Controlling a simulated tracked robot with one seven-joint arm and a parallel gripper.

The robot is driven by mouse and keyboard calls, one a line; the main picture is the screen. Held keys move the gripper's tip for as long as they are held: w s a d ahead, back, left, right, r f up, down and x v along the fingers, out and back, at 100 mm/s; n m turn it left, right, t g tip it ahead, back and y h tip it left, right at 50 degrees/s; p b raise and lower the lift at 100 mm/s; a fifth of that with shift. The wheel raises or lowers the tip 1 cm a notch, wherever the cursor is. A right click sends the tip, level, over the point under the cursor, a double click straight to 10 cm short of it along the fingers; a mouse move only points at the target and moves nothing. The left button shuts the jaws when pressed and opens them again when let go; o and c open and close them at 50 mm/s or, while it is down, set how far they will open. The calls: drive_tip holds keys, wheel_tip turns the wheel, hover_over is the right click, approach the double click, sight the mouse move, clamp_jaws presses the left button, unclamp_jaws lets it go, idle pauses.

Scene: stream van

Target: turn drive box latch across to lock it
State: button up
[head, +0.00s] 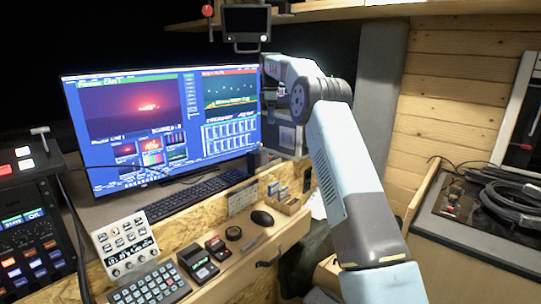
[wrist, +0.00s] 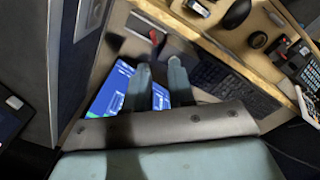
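My gripper (wrist: 159,68) shows in the wrist view as two dark fingers with a gap between them and nothing held. In the head view my arm's bent elbow and wrist hide most of the gripper. A grey box-like unit (head: 290,138) stands right of the monitor in the head view, partly behind my arm. It may be the drive box, but I cannot make out a latch on it. In the wrist view a grey upright panel (wrist: 70,70) is left of the fingers, apart from them. I cannot tell whether it belongs to the same unit.
A large monitor (head: 165,120) and a keyboard (head: 188,198) are left of my arm. A wooden ledge (head: 240,250) carries a mouse (head: 262,217), a keypad (head: 150,285) and small devices. A control panel (head: 30,240) is at far left. Coiled cables (head: 510,205) lie at right.

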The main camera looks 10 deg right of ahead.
drive_tip(key=shift+n, duration=0.5)
drive_tip(key=f, duration=0.6)
drive_tip(key=w+f, duration=0.1)
drive_tip(key=f, duration=0.4)
drive_tip(key=w+f, duration=0.1)
drive_tip(key=f, duration=0.5)
drive_tip(key=shift+w+d+f, duration=0.15)
drive_tip(key=shift+d+f, duration=0.2)
drive_tip(key=shift+c, duration=0.4)
clamp_jaws()
